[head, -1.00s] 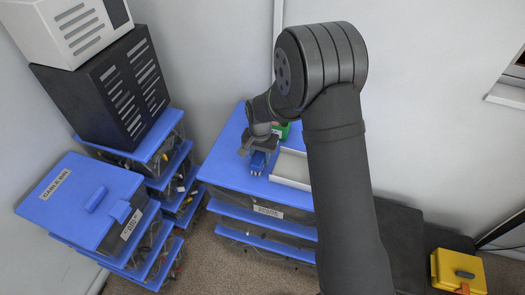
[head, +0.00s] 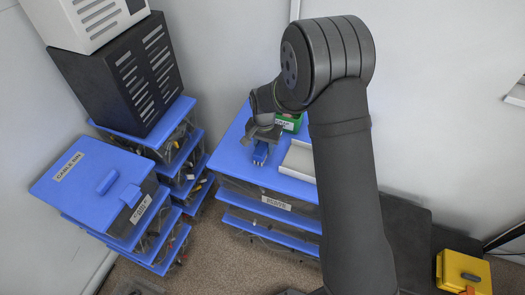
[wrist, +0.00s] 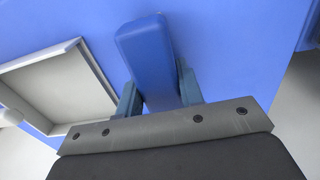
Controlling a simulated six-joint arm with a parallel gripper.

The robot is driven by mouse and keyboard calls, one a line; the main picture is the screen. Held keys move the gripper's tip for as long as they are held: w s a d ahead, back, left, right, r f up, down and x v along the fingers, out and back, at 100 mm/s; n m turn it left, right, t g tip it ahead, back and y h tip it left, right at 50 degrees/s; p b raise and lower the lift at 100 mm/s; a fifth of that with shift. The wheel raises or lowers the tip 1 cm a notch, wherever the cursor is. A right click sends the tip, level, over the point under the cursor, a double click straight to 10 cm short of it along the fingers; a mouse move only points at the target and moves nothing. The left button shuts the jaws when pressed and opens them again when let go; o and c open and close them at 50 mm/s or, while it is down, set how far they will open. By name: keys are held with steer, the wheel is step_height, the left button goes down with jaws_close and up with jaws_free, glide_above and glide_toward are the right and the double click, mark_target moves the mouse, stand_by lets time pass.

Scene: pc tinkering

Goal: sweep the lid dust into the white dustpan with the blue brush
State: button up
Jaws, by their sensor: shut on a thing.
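The blue brush (head: 260,154) is held in my gripper (head: 262,141) just over the blue lid (head: 230,155) of a storage bin. In the wrist view, its blue handle (wrist: 148,50) stands between the two fingers of my gripper (wrist: 157,88), which are shut on it. The white dustpan (head: 298,158) lies on the lid just right of the brush. It also shows in the wrist view, at the left, as a shallow tray (wrist: 62,92). I cannot make out dust on the lid, nor whether the bristles touch it.
A green box (head: 289,122) stands behind my gripper on the same lid. Blue-lidded bins (head: 95,180) and a black case (head: 125,75) stand at the left. A yellow case (head: 463,270) is at the lower right. My arm hides the lid's right part.

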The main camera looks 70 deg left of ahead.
mark_target(261, 150)
steer(key=shift+w+a, duration=1.65)
steer(key=shift+w, duration=0.05)
steer(key=shift+s+d, duration=2.75)
steer(key=shift+w+a, duration=2.65)
step_height(261, 150, up, 2)
steer(key=shift+a+r, duration=0.1)
steer(key=shift+r, duration=3.05)
steer(key=shift+w, duration=0.15)
